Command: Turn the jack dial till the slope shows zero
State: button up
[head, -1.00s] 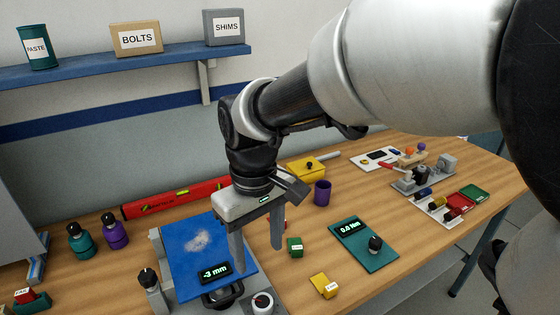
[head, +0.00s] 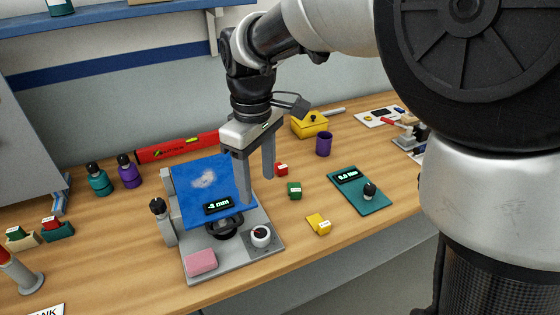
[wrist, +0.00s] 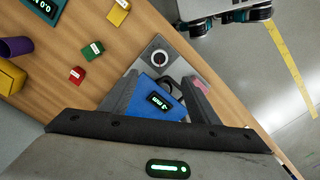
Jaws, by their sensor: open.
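The blue plate (head: 200,181) lies tilted on a grey base (head: 228,268) and has a pale smudge. Its small black display (head: 217,206) reads about -3 mm. My gripper (head: 257,191) points down over the plate's right edge, fingers wide apart and empty, behind and above the dial. In the wrist view the dial lies just beyond the fingertips (wrist: 161,76). Part of the black jack under the plate is hidden.
A pink block (head: 201,261) lies on the base's front. A black-topped post (head: 161,218) stands at its left. Green (head: 294,190), red (head: 281,169) and yellow (head: 318,224) blocks and a teal torque pad (head: 359,190) lie to the right. Bare wood separates them.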

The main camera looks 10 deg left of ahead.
aim_at(261, 233)
notch_tip(261, 233, down, 17)
jog(key=shift+w+a+r+b, duration=0.1)
jog(key=shift+r+b, duration=0.05)
jog(key=shift+b, duration=0.7)
